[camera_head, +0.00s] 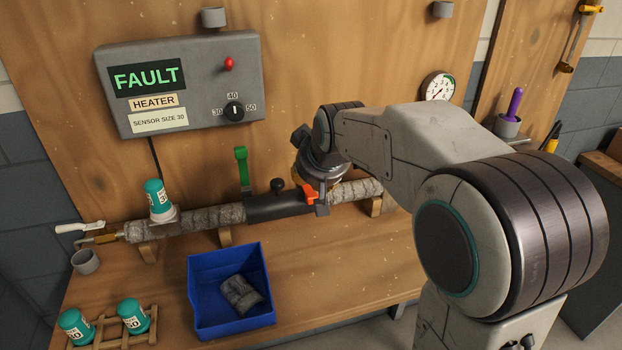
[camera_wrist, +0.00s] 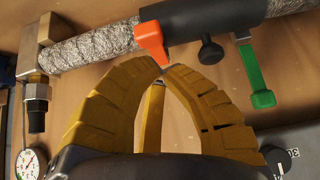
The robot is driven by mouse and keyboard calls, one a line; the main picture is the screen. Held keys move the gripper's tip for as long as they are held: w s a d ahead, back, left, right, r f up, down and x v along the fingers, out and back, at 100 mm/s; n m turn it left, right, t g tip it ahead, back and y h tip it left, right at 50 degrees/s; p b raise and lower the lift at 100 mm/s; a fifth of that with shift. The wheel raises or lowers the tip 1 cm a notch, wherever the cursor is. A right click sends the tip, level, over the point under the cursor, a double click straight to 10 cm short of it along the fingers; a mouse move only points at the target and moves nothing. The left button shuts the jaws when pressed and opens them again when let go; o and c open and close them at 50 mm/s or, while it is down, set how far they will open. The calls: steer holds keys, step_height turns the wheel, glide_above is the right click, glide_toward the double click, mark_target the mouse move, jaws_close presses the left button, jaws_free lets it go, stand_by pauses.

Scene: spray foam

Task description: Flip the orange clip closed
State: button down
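The orange clip (camera_head: 308,193) sits at the right end of the black sleeve (camera_head: 275,207) on the wrapped pipe. In the wrist view the clip (camera_wrist: 152,40) sticks out from the sleeve (camera_wrist: 205,18) toward my fingers. My gripper (camera_wrist: 164,70) has its two yellow fingers bowed, with their tips together and nothing visible between them. The tips are just below the clip's free end in the wrist view; I cannot tell whether they touch it. In the head view my wrist hides most of the fingers.
A green lever (camera_head: 241,165) and a black knob (camera_head: 278,186) stand left of the clip. The wrapped pipe (camera_head: 205,219) rests on wooden supports. A blue bin (camera_head: 205,295) holds a grey pad. The FAULT control box (camera_head: 185,85) hangs above.

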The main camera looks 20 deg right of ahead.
step_height(320, 180, up, 4)
steer(key=p, duration=0.3)
steer(key=shift+w, duration=0.1)
steer(key=s+f+v, duration=0.1)
steer(key=v, duration=0.8)
steer(key=s+f+g, duration=0.3)
steer(key=s+f, duration=0.5)
steer(key=f, duration=0.1)
steer(key=s+f+g+p, duration=0.1)
steer(key=s+f+p, duration=0.1)
steer(key=s, duration=1.2)
steer(key=shift+s+p, duration=0.2)
steer(key=shift+p, duration=0.3)
steer(key=shift+d, duration=0.1)
